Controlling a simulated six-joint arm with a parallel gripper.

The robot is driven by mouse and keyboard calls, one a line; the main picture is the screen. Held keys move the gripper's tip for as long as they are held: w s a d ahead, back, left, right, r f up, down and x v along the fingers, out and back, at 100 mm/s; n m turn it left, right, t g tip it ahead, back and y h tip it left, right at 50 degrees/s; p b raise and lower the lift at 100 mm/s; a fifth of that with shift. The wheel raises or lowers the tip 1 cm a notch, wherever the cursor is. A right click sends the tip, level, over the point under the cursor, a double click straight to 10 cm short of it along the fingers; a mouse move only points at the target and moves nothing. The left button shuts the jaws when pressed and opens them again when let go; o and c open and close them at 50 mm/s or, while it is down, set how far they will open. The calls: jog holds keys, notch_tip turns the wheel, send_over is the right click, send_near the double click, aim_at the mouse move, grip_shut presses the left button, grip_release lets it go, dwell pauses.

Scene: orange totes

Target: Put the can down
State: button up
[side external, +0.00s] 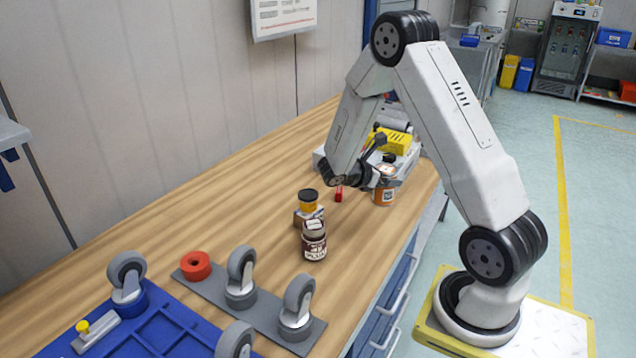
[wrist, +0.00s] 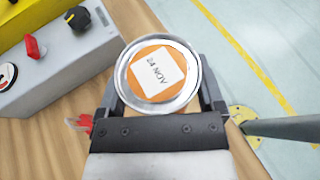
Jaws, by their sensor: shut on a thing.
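The can (wrist: 188,80) is round with a metal rim, an orange top and a white label reading "24 NOV". In the side view the can (side external: 383,197) stands upright near the table's right edge, its orange side partly showing. My gripper (wrist: 158,84) is shut on it, with one finger on each side. In the side view my gripper (side external: 378,178) is at the can's upper part. I cannot tell whether the can's bottom touches the wooden table (side external: 245,205).
A grey control box with a yellow cover (side external: 396,142) stands just behind the can. A dark labelled jar (side external: 314,250), a yellow black-lidded jar (side external: 308,205) and a small red object (side external: 338,193) stand left. Casters and a blue tray (side external: 165,335) fill the front.

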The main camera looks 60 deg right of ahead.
jog(key=shift+w+d+f, duration=0.35)
jog(key=shift+w+f, duration=0.1)
jog(key=shift+f, duration=0.25)
jog(key=shift+w+d+f, duration=0.4)
jog(key=shift+w+f, duration=0.1)
jog(key=shift+f, duration=0.2)
jog(key=shift+w+d+f, duration=0.35)
jog(key=shift+w+f, duration=0.1)
jog(key=shift+f, duration=0.25)
jog(key=shift+w+d+f, duration=0.1)
jog(key=shift+f, duration=0.85)
jog(key=shift+w+d+f, duration=0.1)
jog(key=shift+f, duration=0.8)
jog(key=shift+f, duration=0.1)
jog(key=o, duration=1.3)
jog(key=shift+a, duration=0.1)
jog(key=shift+o, duration=0.2)
